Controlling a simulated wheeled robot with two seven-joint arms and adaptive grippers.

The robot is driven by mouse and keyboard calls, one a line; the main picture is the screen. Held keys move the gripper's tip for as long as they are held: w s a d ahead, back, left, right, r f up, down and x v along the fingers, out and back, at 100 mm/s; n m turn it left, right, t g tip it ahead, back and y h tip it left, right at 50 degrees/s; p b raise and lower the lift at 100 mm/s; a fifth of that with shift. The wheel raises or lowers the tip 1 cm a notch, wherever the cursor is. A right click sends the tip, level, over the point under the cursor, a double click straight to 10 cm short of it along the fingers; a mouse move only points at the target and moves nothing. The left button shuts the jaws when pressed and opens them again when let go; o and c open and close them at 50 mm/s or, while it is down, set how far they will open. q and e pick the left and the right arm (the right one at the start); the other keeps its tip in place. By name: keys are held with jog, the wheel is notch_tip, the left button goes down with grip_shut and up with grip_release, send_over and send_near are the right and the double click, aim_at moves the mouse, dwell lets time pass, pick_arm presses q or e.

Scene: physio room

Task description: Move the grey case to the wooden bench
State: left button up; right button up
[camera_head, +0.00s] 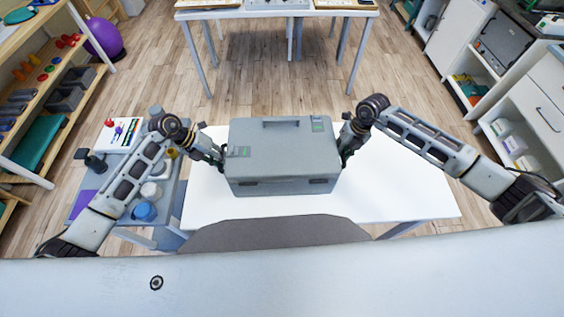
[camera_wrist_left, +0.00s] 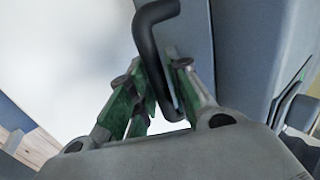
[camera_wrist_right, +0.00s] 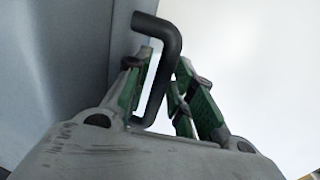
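The grey case (camera_head: 283,155), a box with a top handle and green-marked corners, is over the white table (camera_head: 400,190), upright. I cannot tell whether its underside touches the table. My left gripper (camera_head: 222,158) is at its left side; in the left wrist view its fingers close around the dark side handle (camera_wrist_left: 155,50). My right gripper (camera_head: 343,155) is at its right side. In the right wrist view its fingers stand on either side of the other dark handle (camera_wrist_right: 163,75), with a light gap beside the bar, so its grip is unclear. The wooden bench cannot be identified.
A grey trolley (camera_head: 172,200) with bottles and a box stands close on the left. Wooden shelves (camera_head: 50,90) line the left wall, near a purple ball (camera_head: 103,37). Another table (camera_head: 275,12) is ahead, white cabinets (camera_head: 530,110) right. Wooden floor between the tables is clear.

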jog(key=shift+c, duration=0.2)
pick_arm(q)
grip_shut()
pick_arm(e)
jog(key=c, duration=0.5)
grip_shut()
pick_arm(q)
jog(key=shift+w, duration=0.1)
